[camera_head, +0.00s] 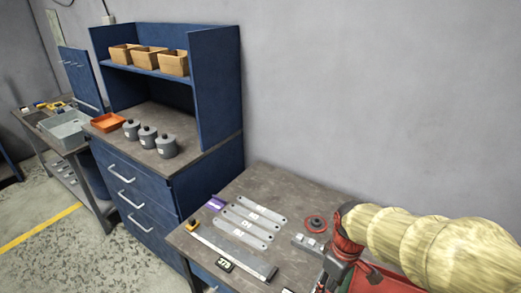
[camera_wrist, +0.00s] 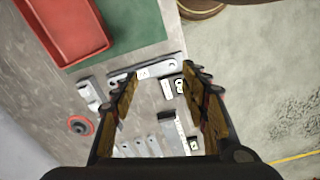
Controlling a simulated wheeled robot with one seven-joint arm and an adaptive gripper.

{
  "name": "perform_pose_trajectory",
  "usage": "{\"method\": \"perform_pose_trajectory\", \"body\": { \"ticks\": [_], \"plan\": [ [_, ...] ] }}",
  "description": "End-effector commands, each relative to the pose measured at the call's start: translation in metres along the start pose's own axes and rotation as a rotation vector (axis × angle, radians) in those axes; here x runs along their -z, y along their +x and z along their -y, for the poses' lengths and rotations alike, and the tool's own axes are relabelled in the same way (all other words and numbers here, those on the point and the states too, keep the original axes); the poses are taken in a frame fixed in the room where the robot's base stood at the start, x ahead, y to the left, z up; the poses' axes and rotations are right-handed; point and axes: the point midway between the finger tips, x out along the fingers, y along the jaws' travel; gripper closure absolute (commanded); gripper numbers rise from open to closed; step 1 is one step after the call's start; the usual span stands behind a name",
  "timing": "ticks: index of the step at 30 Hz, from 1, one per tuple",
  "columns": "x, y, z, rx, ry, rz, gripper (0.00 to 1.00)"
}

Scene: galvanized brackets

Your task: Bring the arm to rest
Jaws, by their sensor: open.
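My gripper (camera_wrist: 159,76) is open in the wrist view, its two fingers apart with nothing held between them. It points down over the workbench. In the head view my arm reaches in from the right in a yellowish sleeve, and its end is partly cut off at the lower edge. Several flat galvanized brackets (camera_head: 250,220) lie side by side on the bench, left of the arm. Their ends also show between and below the fingers in the wrist view (camera_wrist: 172,132). Another grey metal piece (camera_head: 307,243) lies close beside the arm's end.
A red disc (camera_head: 316,224) lies behind the brackets, and a long grey bar (camera_head: 233,254) in front. A blue cabinet (camera_head: 150,215) with grey canisters (camera_head: 147,138) and shelved bins (camera_head: 174,64) stands left. A wall is behind.

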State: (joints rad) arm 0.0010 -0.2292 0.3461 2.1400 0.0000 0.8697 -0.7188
Motion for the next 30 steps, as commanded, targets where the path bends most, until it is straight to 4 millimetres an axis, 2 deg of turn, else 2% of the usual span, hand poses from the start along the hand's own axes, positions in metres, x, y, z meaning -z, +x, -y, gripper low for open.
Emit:
{"method": "perform_pose_trajectory", "body": {
  "ticks": [6, 10, 15, 20, 30],
  "plan": [
    [-0.032, -0.056, 0.028, -0.061, 0.502, -0.120, 0.55],
    [-0.053, -0.087, 0.046, -0.089, 0.698, -0.231, 0.55],
    [-0.070, -0.120, 0.061, -0.135, 0.713, -0.361, 0.55],
    [-0.074, -0.144, 0.065, -0.165, 0.707, -0.441, 0.55],
    [-0.074, -0.148, 0.065, -0.171, 0.704, -0.456, 0.55]
  ]
}}
